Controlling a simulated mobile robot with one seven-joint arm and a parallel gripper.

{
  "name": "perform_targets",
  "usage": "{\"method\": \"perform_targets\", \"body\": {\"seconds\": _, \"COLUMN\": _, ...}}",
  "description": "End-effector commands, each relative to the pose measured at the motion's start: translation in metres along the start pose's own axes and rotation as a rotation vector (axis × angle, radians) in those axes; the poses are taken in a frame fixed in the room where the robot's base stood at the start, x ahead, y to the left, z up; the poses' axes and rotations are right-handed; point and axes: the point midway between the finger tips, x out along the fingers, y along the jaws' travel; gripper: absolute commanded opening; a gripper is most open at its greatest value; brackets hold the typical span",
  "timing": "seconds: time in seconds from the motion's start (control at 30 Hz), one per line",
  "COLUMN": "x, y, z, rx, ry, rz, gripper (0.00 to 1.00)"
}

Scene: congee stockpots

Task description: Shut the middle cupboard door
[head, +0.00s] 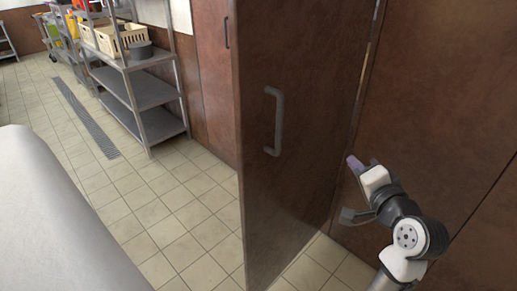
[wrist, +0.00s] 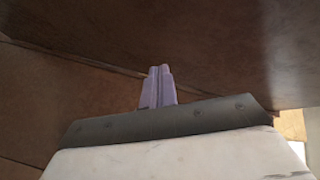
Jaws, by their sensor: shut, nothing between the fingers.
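The middle cupboard door (head: 310,100) is a tall brown panel standing wide open, jutting out from the cupboard front towards me. A grey bar handle (head: 273,150) is on its visible face, near its free edge. My gripper (head: 351,160) is to the right of the door, low and close to its far edge by the cupboard front. Its lavender fingers are together and empty; they also show in the wrist view (wrist: 160,72), pointing towards brown panels that meet at a seam. I cannot tell whether the fingertips touch the door.
Flat brown cupboard panels (head: 440,90) fill the right side. Another door with a handle (head: 226,32) is partly hidden behind the open door. A metal shelf rack (head: 140,90) with crates stands at the left. A pale rounded surface (head: 50,220) fills the lower left. Tiled floor (head: 170,210) between is clear.

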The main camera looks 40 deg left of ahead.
Motion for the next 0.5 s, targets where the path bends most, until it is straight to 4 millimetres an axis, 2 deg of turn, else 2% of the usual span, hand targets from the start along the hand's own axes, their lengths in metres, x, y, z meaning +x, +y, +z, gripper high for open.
{"method": "perform_targets", "body": {"seconds": 0.03, "x": -0.001, "y": -0.015, "z": 0.019, "rx": 0.085, "ry": -0.092, "rz": -0.060, "gripper": 0.00}}
{"method": "perform_targets", "body": {"seconds": 0.1, "x": -0.007, "y": -0.034, "z": 0.043, "rx": 0.196, "ry": -0.220, "rz": -0.128, "gripper": 0.00}}
{"method": "perform_targets", "body": {"seconds": 0.2, "x": -0.020, "y": -0.057, "z": 0.070, "rx": 0.314, "ry": -0.381, "rz": -0.194, "gripper": 0.00}}
{"method": "perform_targets", "body": {"seconds": 0.33, "x": -0.035, "y": -0.074, "z": 0.092, "rx": 0.402, "ry": -0.523, "rz": -0.236, "gripper": 0.00}}
{"method": "perform_targets", "body": {"seconds": 0.5, "x": -0.039, "y": -0.083, "z": 0.103, "rx": 0.438, "ry": -0.588, "rz": -0.250, "gripper": 0.00}}
